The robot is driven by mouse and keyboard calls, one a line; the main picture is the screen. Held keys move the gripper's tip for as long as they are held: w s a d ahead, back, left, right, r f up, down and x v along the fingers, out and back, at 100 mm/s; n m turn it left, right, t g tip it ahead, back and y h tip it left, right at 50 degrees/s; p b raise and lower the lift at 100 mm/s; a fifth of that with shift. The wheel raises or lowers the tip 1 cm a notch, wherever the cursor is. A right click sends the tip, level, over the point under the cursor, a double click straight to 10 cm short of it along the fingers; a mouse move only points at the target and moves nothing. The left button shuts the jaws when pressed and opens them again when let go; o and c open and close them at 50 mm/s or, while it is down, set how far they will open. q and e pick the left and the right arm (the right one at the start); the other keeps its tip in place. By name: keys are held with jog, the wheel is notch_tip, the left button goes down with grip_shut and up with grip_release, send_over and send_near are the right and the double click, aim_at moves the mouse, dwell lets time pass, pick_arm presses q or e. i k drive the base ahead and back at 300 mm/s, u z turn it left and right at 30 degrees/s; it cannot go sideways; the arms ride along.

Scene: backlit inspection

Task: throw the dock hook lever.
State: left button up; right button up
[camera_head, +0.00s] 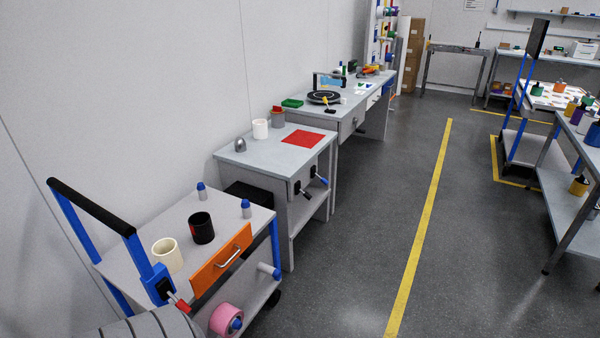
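A blue box (158,283) on the near cart's post carries a short lever with a red grip (182,306), pointing down to the right. Two more small levers are on the front of the grey bench behind the cart: one with a dark handle (306,194) and one with a blue grip (323,181). I cannot tell from the picture which one is the dock hook lever. Neither of my grippers is in view.
The cart top (130,248) holds a cream cup (167,256), a black cup (201,228) and two blue-capped pieces. A pink roll (226,319) sits below. Open floor with a yellow line (422,225) lies to the right.

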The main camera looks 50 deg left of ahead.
aim_at(306, 194)
jog(key=u, duration=0.5)
jog(key=i, duration=1.25)
jog(key=u, duration=1.7)
jog(key=i, duration=0.9)
jog(key=u, duration=0.9)
